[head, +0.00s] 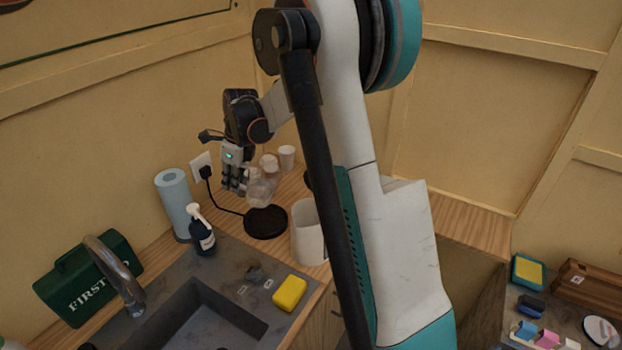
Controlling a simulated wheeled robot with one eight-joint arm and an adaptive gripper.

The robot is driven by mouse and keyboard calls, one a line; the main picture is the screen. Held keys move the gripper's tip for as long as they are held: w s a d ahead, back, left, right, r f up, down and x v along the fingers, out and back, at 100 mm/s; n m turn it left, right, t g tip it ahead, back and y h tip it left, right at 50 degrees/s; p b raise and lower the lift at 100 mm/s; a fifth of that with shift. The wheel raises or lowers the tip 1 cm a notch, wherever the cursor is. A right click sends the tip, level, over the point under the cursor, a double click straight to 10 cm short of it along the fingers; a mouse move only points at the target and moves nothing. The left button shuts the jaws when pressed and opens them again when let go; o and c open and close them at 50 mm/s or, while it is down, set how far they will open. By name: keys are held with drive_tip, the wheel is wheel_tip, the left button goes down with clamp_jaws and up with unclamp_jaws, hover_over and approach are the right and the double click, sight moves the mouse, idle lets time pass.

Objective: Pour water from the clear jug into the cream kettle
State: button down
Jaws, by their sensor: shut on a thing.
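My gripper (236,186) is shut on the clear jug (262,188), just right of its fingers. The jug appears held above the counter near the black round base (265,222); its exact tilt and water level are too small to tell. A cream open-topped vessel (306,238), which looks like the kettle, stands on the counter right of the base. My arm hides its right side, so its handle and lid are unclear. The jug is up and left of this vessel, apart from it in the picture.
A cord runs from the black base to a wall socket (200,166). White cups (287,157) stand behind the jug. A paper roll (174,205), dark pump bottle (201,232), yellow sponge (290,293), sink (205,325) and green first-aid box (88,278) are left and in front.

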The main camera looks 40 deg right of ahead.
sight(249, 165)
drive_tip(key=s+r+t+y+p, duration=0.1)
drive_tip(key=r, duration=0.1)
drive_tip(key=s+d+r+t+y+p, duration=0.1)
drive_tip(key=r+t, duration=0.1)
drive_tip(key=r, duration=0.1)
drive_tip(key=s+d+r+t+y, duration=0.1)
drive_tip(key=r, duration=0.1)
drive_tip(key=shift+s+d+r+t+p, duration=0.15)
drive_tip(key=shift+d+r+t+p, duration=0.15)
drive_tip(key=shift+r+p, duration=0.1)
drive_tip(key=shift+s+d+r+t+y, duration=0.2)
drive_tip(key=shift+r+t+y, duration=0.3)
drive_tip(key=shift+r, duration=0.25)
drive_tip(key=shift+s+d+r+t+y, duration=0.15)
drive_tip(key=shift+r+t+y, duration=0.3)
drive_tip(key=shift+r, duration=0.25)
drive_tip(key=shift+s+r, duration=0.1)
drive_tip(key=shift+r, duration=0.1)
drive_tip(key=shift+s+r+y, duration=0.1)
drive_tip(key=shift+r+y, duration=0.1)
drive_tip(key=shift+y, duration=0.05)
drive_tip(key=shift+s+d+r+t+y, duration=0.3)
drive_tip(key=shift+r+t, duration=0.2)
drive_tip(key=shift+r, duration=0.1)
drive_tip(key=shift+s+d+r+t+y, duration=0.15)
drive_tip(key=shift+s+r+t+y, duration=0.15)
drive_tip(key=shift+r+t, duration=0.2)
drive_tip(key=shift+s+d+r, duration=0.1)
drive_tip(key=shift+d+r, duration=0.05)
drive_tip(key=shift+r, duration=0.2)
